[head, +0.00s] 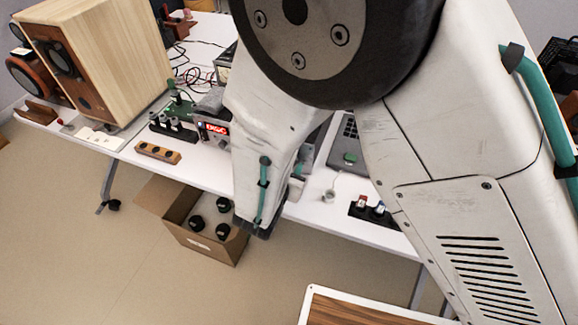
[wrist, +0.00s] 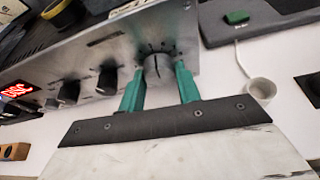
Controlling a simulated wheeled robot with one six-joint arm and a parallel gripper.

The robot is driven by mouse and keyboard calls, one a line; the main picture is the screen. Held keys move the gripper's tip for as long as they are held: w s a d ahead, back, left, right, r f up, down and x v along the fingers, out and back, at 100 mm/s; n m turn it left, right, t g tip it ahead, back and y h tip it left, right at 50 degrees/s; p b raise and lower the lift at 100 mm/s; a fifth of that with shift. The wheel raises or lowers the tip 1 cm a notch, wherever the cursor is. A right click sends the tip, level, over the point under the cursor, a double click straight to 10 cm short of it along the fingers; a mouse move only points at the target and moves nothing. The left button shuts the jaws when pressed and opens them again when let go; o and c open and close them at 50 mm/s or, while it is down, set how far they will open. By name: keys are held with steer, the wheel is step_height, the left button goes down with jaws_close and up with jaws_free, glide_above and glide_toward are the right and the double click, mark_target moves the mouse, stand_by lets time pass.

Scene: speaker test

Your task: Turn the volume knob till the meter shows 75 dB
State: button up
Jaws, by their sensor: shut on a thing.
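My gripper (wrist: 160,78) is shut on a large silver knob (wrist: 157,66) in the wrist view, one teal finger on each side. The knob has a dark pointer line and tick marks above it, and sits at the right end of a silver amplifier panel (wrist: 110,55). A red lit display (wrist: 18,90) is at the panel's left; its letters are not clear. In the head view the amplifier's left end (head: 213,130) shows, while my arm hides the knob and fingertips. I cannot make out a dB reading in either view.
Smaller black knobs (wrist: 69,92) line the panel to the left. A white cup (wrist: 262,90) stands close on the right. A wooden speaker (head: 105,60) is at the table's left. An open cardboard box (head: 205,238) with several black items stands on the floor below.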

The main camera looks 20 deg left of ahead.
steer(key=o, duration=1)
steer(key=shift+c, duration=0.2)
steer(key=v, duration=0.7)
steer(key=shift+s+r, duration=0.2)
steer(key=shift+s, duration=0.15)
